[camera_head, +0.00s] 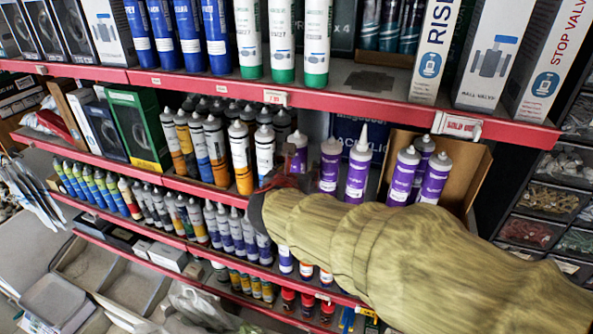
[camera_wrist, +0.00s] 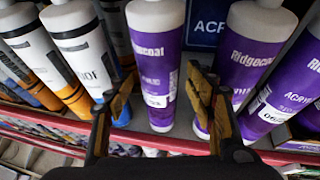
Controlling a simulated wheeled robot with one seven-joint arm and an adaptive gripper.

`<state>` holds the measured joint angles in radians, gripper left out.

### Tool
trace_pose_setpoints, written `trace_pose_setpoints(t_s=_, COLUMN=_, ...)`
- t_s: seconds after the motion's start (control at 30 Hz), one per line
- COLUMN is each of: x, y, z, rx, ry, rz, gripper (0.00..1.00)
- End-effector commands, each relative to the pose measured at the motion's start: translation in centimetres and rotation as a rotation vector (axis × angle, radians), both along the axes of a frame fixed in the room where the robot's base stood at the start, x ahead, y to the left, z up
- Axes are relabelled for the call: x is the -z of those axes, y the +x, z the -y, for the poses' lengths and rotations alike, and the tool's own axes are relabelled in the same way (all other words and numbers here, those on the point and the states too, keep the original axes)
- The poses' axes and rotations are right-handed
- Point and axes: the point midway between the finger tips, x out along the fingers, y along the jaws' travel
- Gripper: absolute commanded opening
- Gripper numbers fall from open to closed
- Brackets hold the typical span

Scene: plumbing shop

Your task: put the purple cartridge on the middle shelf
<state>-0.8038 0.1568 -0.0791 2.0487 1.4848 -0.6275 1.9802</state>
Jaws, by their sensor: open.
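Several purple cartridges with white labels stand upright on the middle shelf (camera_head: 200,190). In the wrist view, one purple cartridge (camera_wrist: 158,58) is in the centre, standing near the shelf's red front edge. My gripper (camera_wrist: 160,96) is open, with one finger to the left and one to the right of that cartridge's lower part in the picture. I cannot tell whether either finger touches it. In the head view, the leftmost purple cartridge (camera_head: 299,146) is partly hidden behind my gripper (camera_head: 283,186) and arm. Another purple cartridge (camera_wrist: 248,58) stands close to the right finger.
White, blue and orange cartridges (camera_wrist: 75,45) stand close on the left. An open cardboard box (camera_head: 467,170) is at the right end of the middle shelf. The upper shelf edge (camera_head: 350,107) runs above, and a lower shelf holds rows of cartridges (camera_head: 185,215).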

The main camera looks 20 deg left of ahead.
Motion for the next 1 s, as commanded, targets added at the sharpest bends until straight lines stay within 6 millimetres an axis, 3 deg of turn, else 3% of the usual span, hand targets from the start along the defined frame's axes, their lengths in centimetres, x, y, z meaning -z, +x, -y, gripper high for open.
trace_pose_setpoints(t_s=0.3, x=-0.6, y=-0.3, z=0.0, rx=-0.001, ry=0.002, rz=0.002, gripper=0.54)
trace_pose_setpoints(t_s=0.8, x=-4.0, y=-8.9, z=0.9, rx=-0.002, ry=0.002, rz=0.002, gripper=0.54)
trace_pose_setpoints(t_s=1.0, x=-4.7, y=-10.7, z=1.2, rx=0.000, ry=0.000, rz=0.001, gripper=0.54)
